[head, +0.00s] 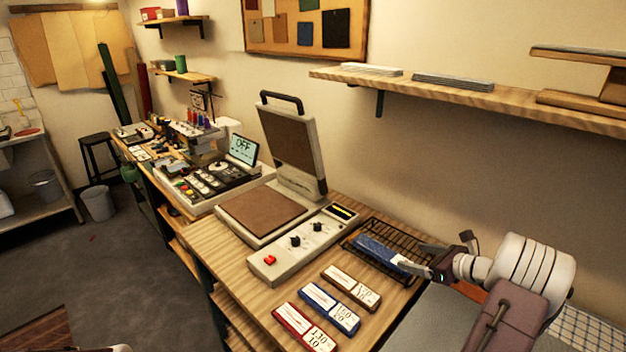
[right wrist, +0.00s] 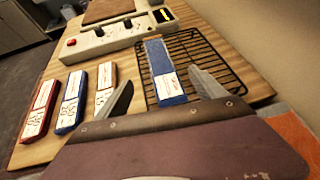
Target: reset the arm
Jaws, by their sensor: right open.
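My right gripper (head: 411,257) is open at the right end of the wooden table. In the right wrist view its two fingers (right wrist: 162,80) stand apart on either side of the near part of a blue strip (right wrist: 158,56) with a white label. The strip also shows in the head view (head: 376,249). It lies on a black wire rack (right wrist: 205,52), which shows in the head view too (head: 352,245). I cannot tell whether the fingers touch the strip. My left gripper is out of view.
Brown (head: 351,288), blue (head: 329,308) and red (head: 304,327) labelled blocks lie left of the rack. A heat press (head: 300,246) with raised lid stands behind them. An embroidery machine (head: 215,178) is further back. A wall shelf (head: 470,97) hangs above. Open floor (head: 130,270) lies left.

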